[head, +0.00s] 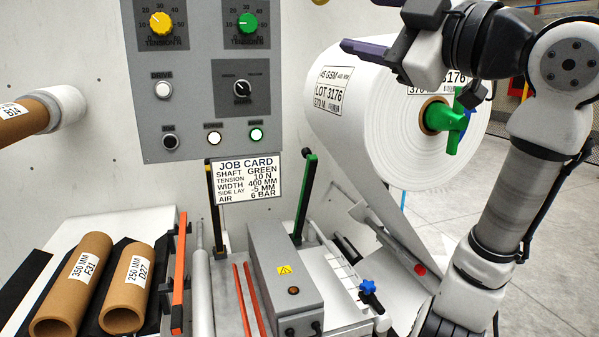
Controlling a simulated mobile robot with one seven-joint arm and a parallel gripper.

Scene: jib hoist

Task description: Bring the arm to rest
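My arm (505,200) rises at the right of the head view and bends left at the top, in front of the white roll. My gripper (364,25) points left at the top of the picture, in front of the machine panel and above the roll's upper left side. One dark finger shows in full; the other is cut off by the top edge. A gap lies between them, with nothing seen in it.
A large white roll (345,135) with a green chuck (455,128) sits close behind my arm. A control panel (190,115), a job card (247,180), a grey box (283,280) and cardboard cores (75,285) are to the left. Open floor (555,240) shows at right.

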